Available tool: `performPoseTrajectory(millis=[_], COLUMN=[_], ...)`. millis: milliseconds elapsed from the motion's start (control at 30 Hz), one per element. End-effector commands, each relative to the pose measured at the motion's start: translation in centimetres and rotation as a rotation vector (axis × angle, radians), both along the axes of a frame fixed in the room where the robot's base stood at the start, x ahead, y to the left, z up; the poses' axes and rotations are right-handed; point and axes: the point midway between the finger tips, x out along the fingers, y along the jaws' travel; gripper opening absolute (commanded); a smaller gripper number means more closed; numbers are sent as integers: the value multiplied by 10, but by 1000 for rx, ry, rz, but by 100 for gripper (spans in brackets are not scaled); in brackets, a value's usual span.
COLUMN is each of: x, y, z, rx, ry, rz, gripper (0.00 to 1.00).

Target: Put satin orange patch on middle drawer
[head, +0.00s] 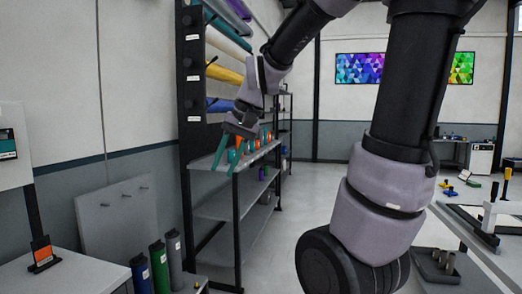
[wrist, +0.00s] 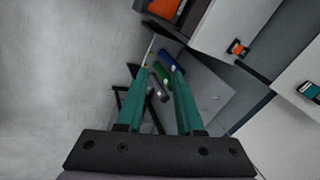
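A small orange patch (head: 41,250) stands in a dark holder on a white cabinet top (head: 78,274) at the lower left of the head view. It also shows in the wrist view (wrist: 237,47) at the upper right. My gripper (head: 228,160) is in the air in front of the shelf rack, up and to the right of the patch and well apart from it. Its two teal fingers are spread with nothing between them, also in the wrist view (wrist: 160,72). I cannot make out the middle drawer. A larger orange surface (wrist: 166,8) is cut off at the wrist view's top edge.
Green, blue and grey rolls (head: 159,266) stand beside the white cabinet. A shelf rack (head: 232,205) with coloured rolls above is behind my gripper. A grey panel (head: 120,222) leans against the wall. A white worktable (head: 492,262) is at the right; open floor lies between.

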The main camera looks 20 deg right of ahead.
Motion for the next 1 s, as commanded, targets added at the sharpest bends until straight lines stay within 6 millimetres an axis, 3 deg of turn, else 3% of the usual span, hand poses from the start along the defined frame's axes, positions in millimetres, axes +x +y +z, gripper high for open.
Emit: performPoseTrajectory(millis=[33, 200, 367, 1000], x=[-14, -51, -72, -77], y=[-12, -43, -58, -62], z=[12, 32, 40, 41], rx=[-19, -84, -124, -136], ry=[-62, -220, -305, -329], rz=[-16, -61, -87, -96], gripper=[36, 36, 36, 36])
